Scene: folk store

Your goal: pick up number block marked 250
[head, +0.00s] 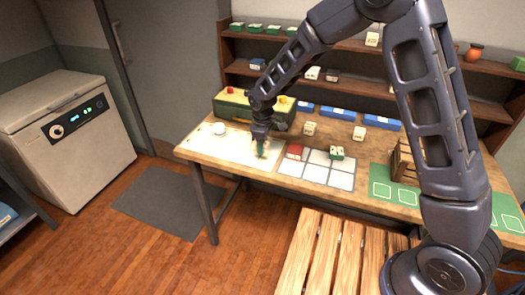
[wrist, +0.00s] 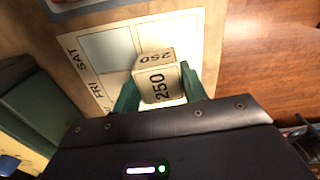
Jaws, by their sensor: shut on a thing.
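The number block (wrist: 158,86) is a cream cube with "250" in black on its two visible faces. In the wrist view it sits between the green fingers of my gripper (wrist: 158,92), which is shut on it. A white sheet with the words SAT and FRI (wrist: 187,30) lies below it. In the head view my gripper (head: 262,148) points down over the white sheet (head: 222,150) on the left part of the wooden table. The block is too small there to make out clearly. I cannot tell whether it touches the sheet.
A green and yellow box (head: 235,107) stands behind my gripper. Blue trays (head: 340,113) stand at the back. A wooden crate (head: 402,160) stands further right.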

